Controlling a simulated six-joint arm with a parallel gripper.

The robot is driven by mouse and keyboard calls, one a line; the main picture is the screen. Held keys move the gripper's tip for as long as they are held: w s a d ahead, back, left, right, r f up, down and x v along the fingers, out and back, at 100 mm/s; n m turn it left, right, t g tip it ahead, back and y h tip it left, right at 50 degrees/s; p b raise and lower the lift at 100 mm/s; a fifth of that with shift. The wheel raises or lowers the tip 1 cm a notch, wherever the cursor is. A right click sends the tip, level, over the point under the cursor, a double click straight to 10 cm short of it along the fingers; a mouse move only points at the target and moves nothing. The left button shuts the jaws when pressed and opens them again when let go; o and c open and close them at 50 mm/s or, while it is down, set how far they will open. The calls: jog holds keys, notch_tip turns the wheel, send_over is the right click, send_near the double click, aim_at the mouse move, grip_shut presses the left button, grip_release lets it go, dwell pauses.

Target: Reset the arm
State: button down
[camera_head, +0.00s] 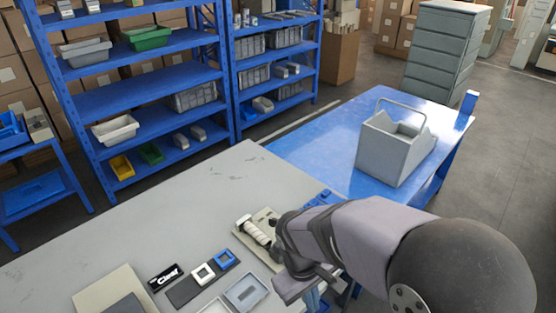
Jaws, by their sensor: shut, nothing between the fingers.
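My arm comes in from the lower right, with a large dark joint and a grey link reaching left over the right edge of the grey worktable (200,200). My gripper (296,286) is at its end, low in the picture by the table's right edge. It is shut and holds nothing. Its fingertips are hard to make out. A white roll (254,232) lies on a beige base (268,219) just left of my wrist, partly covered by it.
A blue table (310,150) bears a grey handled carrier (385,155). Blue shelves (160,120) stand behind. The worktable's rear is clear.

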jog(key=s+d+m+y, duration=0.2)
jog(key=s+d+m, duration=0.2)
jog(key=d+m, duration=0.2)
jog(key=shift+s+d+m, duration=0.3)
jog(key=shift+s+d, duration=0.05)
jog(key=shift+d, duration=0.4)
